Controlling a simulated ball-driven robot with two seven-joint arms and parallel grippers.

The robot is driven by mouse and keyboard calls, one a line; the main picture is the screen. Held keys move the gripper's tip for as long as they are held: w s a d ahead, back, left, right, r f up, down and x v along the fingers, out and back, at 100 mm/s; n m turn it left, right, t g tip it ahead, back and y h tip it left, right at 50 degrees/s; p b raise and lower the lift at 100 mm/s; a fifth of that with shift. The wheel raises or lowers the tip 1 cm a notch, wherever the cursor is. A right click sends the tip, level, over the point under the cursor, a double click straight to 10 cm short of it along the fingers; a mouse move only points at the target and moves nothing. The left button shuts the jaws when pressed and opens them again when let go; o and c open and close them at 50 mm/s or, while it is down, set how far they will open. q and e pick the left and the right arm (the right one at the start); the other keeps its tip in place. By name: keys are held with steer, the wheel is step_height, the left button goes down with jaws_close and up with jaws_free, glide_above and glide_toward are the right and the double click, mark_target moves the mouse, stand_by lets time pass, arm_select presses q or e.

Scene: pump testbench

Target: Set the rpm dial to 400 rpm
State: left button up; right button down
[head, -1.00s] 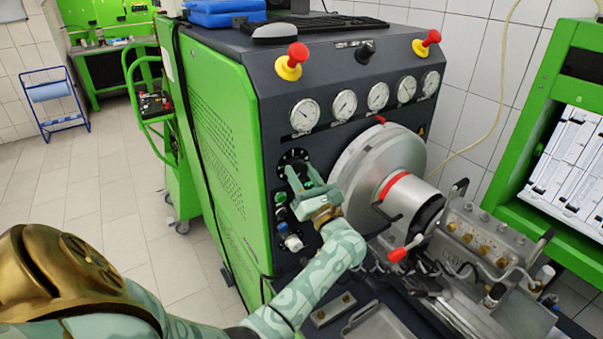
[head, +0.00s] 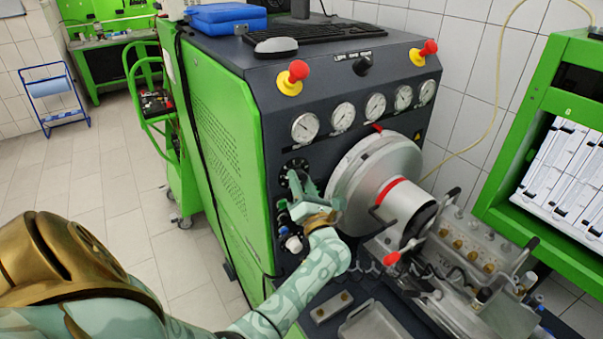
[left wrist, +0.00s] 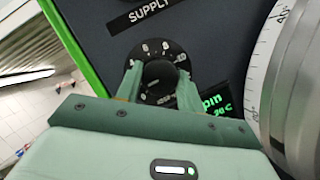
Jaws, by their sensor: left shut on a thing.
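The rpm dial is a round black knob (left wrist: 160,76) on a black disc with white numbers around it, below the word SUPPLY. In the head view the dial plate (head: 292,168) shows at the front panel's left, mostly behind my gripper. My left gripper (left wrist: 159,82) has one finger on each side of the knob and is shut on it. It also shows in the head view (head: 303,188), reaching the panel from below. A display (left wrist: 215,104) with green text sits right of the dial, partly hidden by a finger, so its number cannot be read. My right gripper is not in view.
A large silver graduated wheel (head: 362,180) stands close to the right of my gripper. Several gauges (head: 343,116) line the panel above, with red stop buttons (head: 293,78) higher up. A white-capped fitting (head: 293,243) sits just below the gripper.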

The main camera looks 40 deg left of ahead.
arm_select(q)
steer(key=m+h+p, duration=0.1)
steer(key=m+p, duration=0.2)
steer(key=m+h+p, duration=0.1)
steer(key=m+p, duration=0.2)
steer(key=m+t+h+p, duration=0.1)
steer(key=m+p, duration=0.2)
steer(key=p, duration=0.1)
steer(key=shift+s+r+h, duration=0.1)
steer(key=shift+r+h, duration=0.2)
steer(key=shift+r, duration=0.1)
steer(key=shift+f+m+h+p, duration=0.15)
steer(key=shift+m+h+p, duration=0.25)
steer(key=shift+m+p, duration=0.9)
steer(key=shift+g, duration=0.3)
steer(key=o, duration=1)
steer(key=shift+f, duration=0.1)
